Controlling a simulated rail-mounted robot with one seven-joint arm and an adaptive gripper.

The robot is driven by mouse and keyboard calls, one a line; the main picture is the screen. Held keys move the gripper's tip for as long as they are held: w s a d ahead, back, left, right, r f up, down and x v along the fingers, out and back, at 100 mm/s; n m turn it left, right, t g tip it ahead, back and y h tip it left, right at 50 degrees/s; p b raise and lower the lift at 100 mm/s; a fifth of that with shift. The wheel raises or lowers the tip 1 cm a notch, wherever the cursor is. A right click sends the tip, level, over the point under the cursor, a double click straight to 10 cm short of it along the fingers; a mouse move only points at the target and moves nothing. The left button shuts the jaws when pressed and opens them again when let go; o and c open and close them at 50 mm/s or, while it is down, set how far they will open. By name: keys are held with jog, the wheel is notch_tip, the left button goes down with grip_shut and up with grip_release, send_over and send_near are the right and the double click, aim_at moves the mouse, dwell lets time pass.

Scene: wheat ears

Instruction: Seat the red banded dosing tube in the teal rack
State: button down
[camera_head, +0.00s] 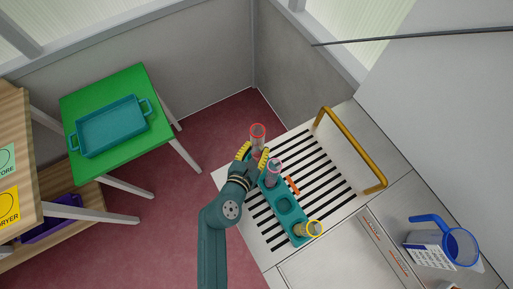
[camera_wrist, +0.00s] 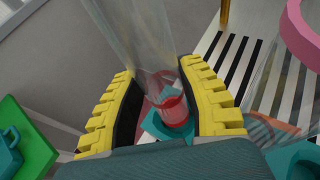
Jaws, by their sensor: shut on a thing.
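The red banded dosing tube (camera_head: 258,138) is clear, with a red rim in the head view. My gripper (camera_head: 253,153) has its yellow-padded fingers shut around it, at the far end of the teal rack (camera_head: 284,221). In the wrist view the clear tube (camera_wrist: 140,40) stands between the fingers (camera_wrist: 158,72), with a red part (camera_wrist: 174,110) low down. Teal rack surface (camera_wrist: 154,127) shows around and below that red part. I cannot tell whether the tube's lower end is inside a socket or just above it.
A pink-ringed tube (camera_head: 273,170) stands in the rack close beside my gripper. A yellow-ringed tube (camera_head: 309,229) is at the near end, with open sockets between. An orange piece (camera_head: 292,186) lies on the slatted surface (camera_head: 335,180). A yellow handle bar (camera_head: 352,145) rises at right.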

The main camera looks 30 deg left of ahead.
aim_at(255, 158)
jog(key=shift+f+b, duration=1.75)
jog(key=shift+f, duration=0.6)
jog(key=c, duration=0.6)
grip_release()
jog(key=v, duration=1.2)
jog(key=shift+r, duration=0.1)
